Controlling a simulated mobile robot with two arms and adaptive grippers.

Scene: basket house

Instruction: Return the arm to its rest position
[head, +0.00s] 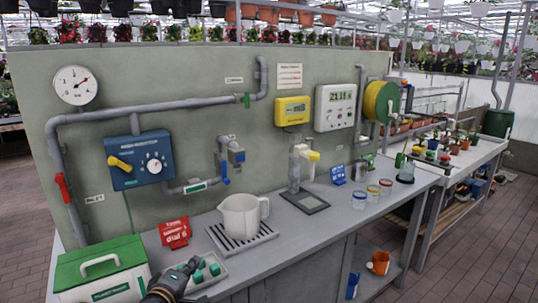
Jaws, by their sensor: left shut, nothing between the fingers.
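My left gripper (187,267) comes in at the bottom edge, left of centre. It is dark with an orange mark, and it is shut with nothing held. It is at the left end of a small pale tray (214,279) with green pieces (212,270) on it, and covers part of it. I cannot tell whether it touches the tray. My right gripper is not in view.
A green-lidded white box (102,270) stands left of the gripper. A red sign (174,233) and a white jug (241,216) on a drip grate stand behind it. The wall carries pipes and a blue control box (140,160). Bench space right of the jug is clearer.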

